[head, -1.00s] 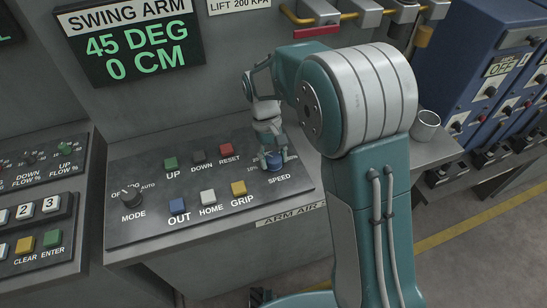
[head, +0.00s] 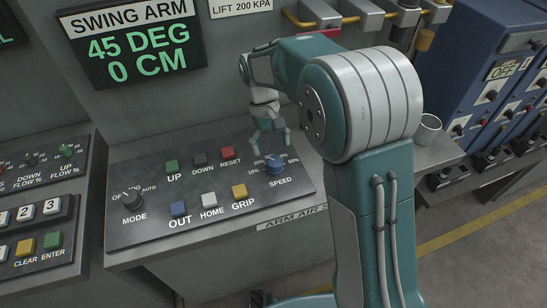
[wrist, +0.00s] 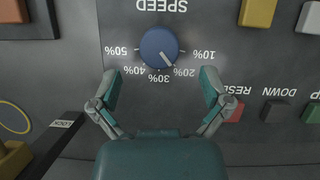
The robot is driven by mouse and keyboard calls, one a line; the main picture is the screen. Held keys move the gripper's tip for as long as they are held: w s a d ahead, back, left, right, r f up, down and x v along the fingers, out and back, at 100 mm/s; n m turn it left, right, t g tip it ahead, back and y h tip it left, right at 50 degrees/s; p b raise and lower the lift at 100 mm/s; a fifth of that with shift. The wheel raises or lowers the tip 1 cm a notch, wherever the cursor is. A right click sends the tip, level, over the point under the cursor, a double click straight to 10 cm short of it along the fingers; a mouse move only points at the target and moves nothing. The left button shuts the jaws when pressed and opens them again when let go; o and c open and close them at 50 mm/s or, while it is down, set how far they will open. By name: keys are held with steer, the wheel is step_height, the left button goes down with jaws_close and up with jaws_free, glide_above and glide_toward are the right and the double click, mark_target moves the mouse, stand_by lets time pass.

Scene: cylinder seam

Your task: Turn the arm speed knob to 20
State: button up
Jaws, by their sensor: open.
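The blue speed knob (head: 275,167) sits at the right end of the grey control panel, above the word SPEED. In the wrist view the knob (wrist: 159,46) shows upside down, and its pale pointer line aims at about the 20% mark (wrist: 184,72). Marks from 10% to 50% surround it. My gripper (head: 268,152) is just behind the knob and clear of it. In the wrist view my gripper (wrist: 159,78) is open and empty, its fingers spread wide on either side below the knob.
The panel (head: 135,232) also carries a black mode knob (head: 132,200) and push buttons, with the yellow GRIP button (head: 239,191) and red RESET button (head: 226,152) nearby. A display (head: 130,38) reads 45 DEG, 0 CM.

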steer(key=v, duration=0.7)
steer(key=shift+r, duration=0.2)
steer(key=shift+w+a, duration=0.1)
steer(key=shift+w, duration=0.05)
steer(key=s+d+r+m+t+y, duration=0.2)
steer(key=s+d+r+t, duration=0.3)
steer(key=s+d+r, duration=0.5)
steer(key=s+d+f+m+t, duration=0.1)
steer(key=s+d+f+t, duration=0.1)
steer(key=s, duration=0.4)
steer(key=s+d+f+m+t, duration=0.1)
steer(key=s+d+f+t, duration=0.1)
steer(key=s, duration=0.5)
steer(key=shift+s+d+f+t, duration=0.2)
steer(key=shift+s+d+t, duration=0.1)
steer(key=shift+t, duration=0.1)
